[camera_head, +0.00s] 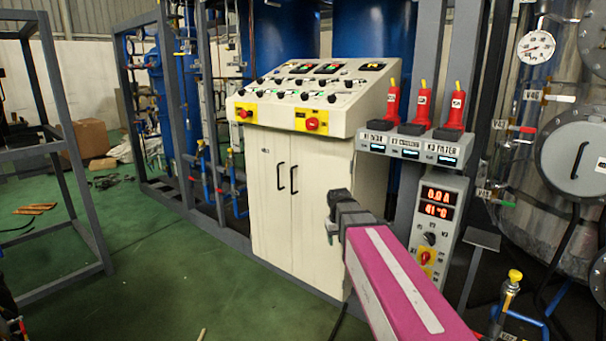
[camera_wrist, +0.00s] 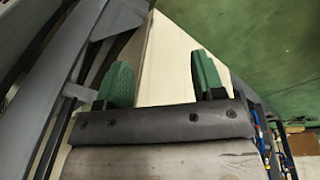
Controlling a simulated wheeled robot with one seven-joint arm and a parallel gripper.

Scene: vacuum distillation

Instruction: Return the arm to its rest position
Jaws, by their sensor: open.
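My gripper (camera_head: 332,222) is at the end of my pink arm, in front of the cream control cabinet (camera_head: 277,170) in the head view. In the wrist view my gripper (camera_wrist: 160,74) shows two green fingers spread apart with nothing between them. The pale side of the cabinet (camera_wrist: 172,50) lies beyond the fingers. My arm reaches in from the lower right of the head view. I cannot tell the exact distance from the fingers to the cabinet.
Three red-handled devices (camera_head: 422,102) stand on a labelled shelf right of the cabinet, above a box with red digits (camera_head: 438,205). A steel vessel (camera_head: 560,110) with a gauge is at the far right. A grey frame (camera_head: 60,150) stands left. Green floor (camera_head: 190,275) is mostly open.

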